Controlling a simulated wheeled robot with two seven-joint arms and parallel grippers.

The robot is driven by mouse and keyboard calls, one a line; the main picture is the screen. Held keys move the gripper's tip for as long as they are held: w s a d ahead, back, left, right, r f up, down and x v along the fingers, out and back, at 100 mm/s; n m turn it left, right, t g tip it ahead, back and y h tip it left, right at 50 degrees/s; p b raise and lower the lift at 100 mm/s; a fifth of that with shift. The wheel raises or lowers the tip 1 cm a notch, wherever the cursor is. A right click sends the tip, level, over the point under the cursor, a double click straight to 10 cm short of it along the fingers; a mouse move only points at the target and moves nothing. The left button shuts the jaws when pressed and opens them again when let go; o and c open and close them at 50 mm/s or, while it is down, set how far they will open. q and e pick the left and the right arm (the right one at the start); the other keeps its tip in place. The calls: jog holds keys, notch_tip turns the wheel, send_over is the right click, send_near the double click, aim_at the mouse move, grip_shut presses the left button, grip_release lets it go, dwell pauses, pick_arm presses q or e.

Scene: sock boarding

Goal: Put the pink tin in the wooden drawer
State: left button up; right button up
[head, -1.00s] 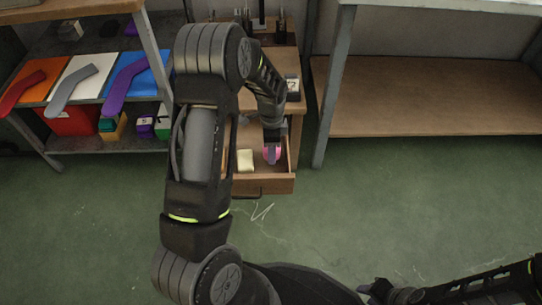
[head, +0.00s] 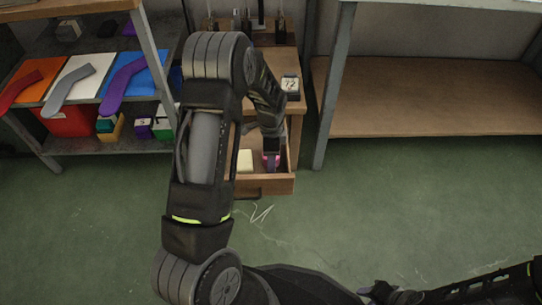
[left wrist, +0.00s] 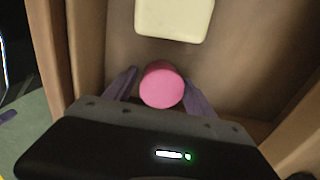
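The pink tin (left wrist: 162,85) is round-topped and sits between the two purple fingers of my left gripper (left wrist: 161,90) in the left wrist view. The fingertips close against its sides. In the head view my left gripper (head: 271,158) reaches down into the open wooden drawer (head: 262,186), and only a little of the tin shows around the finger. The tin is inside the drawer walls; whether its base touches the drawer floor is hidden.
A pale yellow block (head: 245,161) lies in the drawer, left of the tin; it also shows in the left wrist view (left wrist: 174,17). A small numbered display (head: 291,85) stands on the cabinet top. A shelf with coloured boards (head: 72,80) is left, an empty wooden shelf (head: 425,100) right.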

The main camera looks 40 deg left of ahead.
pick_arm(q)
jog(key=shift+o, duration=0.7)
jog(key=shift+r+p, duration=0.3)
jog(key=shift+r, duration=0.25)
notch_tip(320, 180, up, 11)
jog(key=p, duration=0.4)
jog(key=shift+r, duration=0.15)
